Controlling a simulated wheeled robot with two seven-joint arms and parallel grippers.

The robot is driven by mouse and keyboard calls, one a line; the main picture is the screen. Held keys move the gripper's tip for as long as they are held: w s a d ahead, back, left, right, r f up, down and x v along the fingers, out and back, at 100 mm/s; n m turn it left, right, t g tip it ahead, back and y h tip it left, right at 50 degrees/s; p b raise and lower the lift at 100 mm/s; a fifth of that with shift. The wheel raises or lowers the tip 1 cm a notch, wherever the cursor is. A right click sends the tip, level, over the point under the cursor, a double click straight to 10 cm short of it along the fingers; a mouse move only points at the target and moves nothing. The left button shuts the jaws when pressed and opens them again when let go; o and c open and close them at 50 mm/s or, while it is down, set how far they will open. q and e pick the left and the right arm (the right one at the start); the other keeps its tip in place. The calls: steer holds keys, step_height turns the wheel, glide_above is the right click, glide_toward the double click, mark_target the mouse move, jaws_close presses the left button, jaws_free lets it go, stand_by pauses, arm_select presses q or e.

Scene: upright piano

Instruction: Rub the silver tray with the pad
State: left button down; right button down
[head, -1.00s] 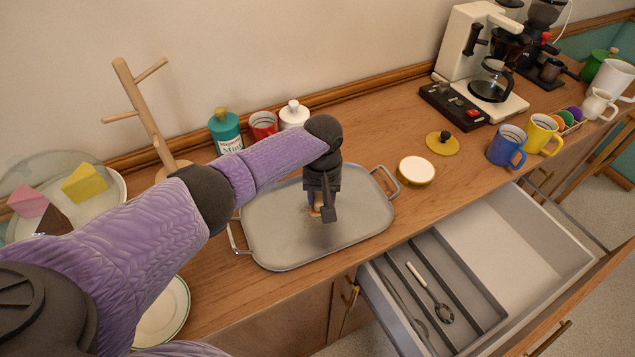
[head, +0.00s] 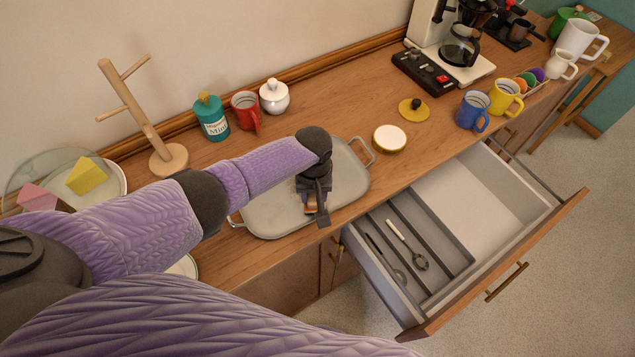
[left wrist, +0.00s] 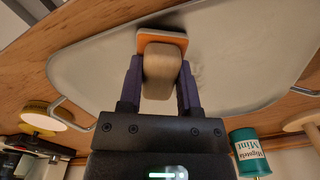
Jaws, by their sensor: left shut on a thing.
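The silver tray (head: 268,217) lies flat on the wooden counter, with a wire handle at each end. It also fills much of the left wrist view (left wrist: 95,70). My left gripper (head: 314,202) is over the front part of the tray, pointing down. In the left wrist view its fingers (left wrist: 160,88) are shut on the light wooden grip of the pad (left wrist: 163,72), which has an orange layer at its base. The pad is at the tray's surface near the front rim; I cannot tell whether it touches. A faint dark smudge shows beside it. My right gripper is out of view.
An open drawer (head: 475,205) with utensils juts out in front. A mint canister (head: 211,118), red mug (head: 245,110) and white lidded pot (head: 273,96) stand behind the tray. A round white-topped dish (head: 389,138) sits to its right. A wooden mug tree (head: 168,160) stands back left.

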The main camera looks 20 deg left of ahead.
arm_select(q)
steer(key=shift+s+a+r, duration=0.1)
steer(key=shift+s+a, duration=0.15)
steer(key=shift+s, duration=0.05)
steer(key=shift+w+a+f, duration=0.2)
steer(key=shift+a, duration=0.1)
steer(key=shift+w+a+b, duration=0.75)
steer(key=shift+w+b, duration=0.05)
steer(key=shift+b, duration=0.1)
steer(key=shift+w+a+r, duration=0.15)
steer(key=shift+w+a, duration=0.15)
steer(key=shift+a, duration=0.05)
steer(key=w+a+b, duration=0.1)
steer(key=a+b, duration=0.1)
steer(key=shift+w+f+b, duration=0.3)
steer(key=shift+w+b, duration=0.1)
steer(key=shift+w+a+r, duration=0.2)
steer(key=shift+w+a, duration=0.05)
steer(key=w+a+b, duration=0.1)
steer(key=a+b, duration=0.1)
steer(key=b, duration=0.1)
steer(key=shift+w+f, duration=0.2)
steer(key=shift+w, duration=0.15)
steer(key=shift+w+a+r+b, duration=0.25)
steer(key=shift+w+a+b, duration=0.1)
steer(key=shift+b, duration=0.15)
steer(key=shift+r, duration=0.15)
